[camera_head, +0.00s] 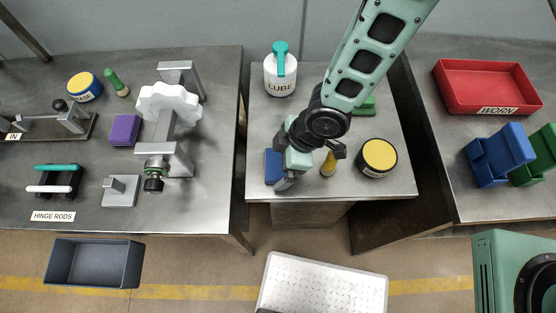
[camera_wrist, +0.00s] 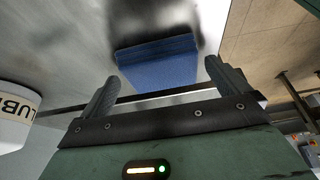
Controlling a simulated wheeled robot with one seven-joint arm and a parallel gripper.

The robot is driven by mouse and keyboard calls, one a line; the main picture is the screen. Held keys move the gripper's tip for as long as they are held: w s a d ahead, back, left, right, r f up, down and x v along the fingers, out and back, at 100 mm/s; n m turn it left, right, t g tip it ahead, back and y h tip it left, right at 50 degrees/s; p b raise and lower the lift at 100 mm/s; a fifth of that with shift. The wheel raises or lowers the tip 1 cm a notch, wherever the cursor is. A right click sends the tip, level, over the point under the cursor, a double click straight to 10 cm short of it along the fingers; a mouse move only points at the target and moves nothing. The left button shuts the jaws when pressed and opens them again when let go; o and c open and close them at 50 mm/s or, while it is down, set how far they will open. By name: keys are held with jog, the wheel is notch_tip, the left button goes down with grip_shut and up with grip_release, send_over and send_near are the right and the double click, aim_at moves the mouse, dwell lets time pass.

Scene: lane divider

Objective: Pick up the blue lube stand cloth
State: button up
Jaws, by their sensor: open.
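The blue cloth (camera_head: 272,166) lies folded on the small grey lube stand (camera_head: 392,188), near its left edge. In the wrist view the cloth (camera_wrist: 158,62) appears as a flat blue block just beyond and between the two finger pads. My gripper (camera_head: 308,165) is over the left part of the stand, close to the cloth, and partly hides its right side. In the wrist view my gripper (camera_wrist: 164,88) is open, with nothing between the fingers. I cannot tell the exact gap between fingers and cloth.
The white LUBE bottle (camera_head: 281,78) stands behind the cloth; its side shows in the wrist view (camera_wrist: 14,112). A yellow-topped tin (camera_head: 378,157), a yellow item (camera_head: 328,164) and a green block (camera_head: 364,106) are to the right. A gap separates the stand from the left bench (camera_head: 215,130).

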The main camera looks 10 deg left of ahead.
jog(key=shift+f, duration=0.15)
jog(key=c, duration=0.9)
notch_tip(320, 180, up, 10)
jog(key=shift+b, duration=0.45)
jog(key=shift+o, duration=0.4)
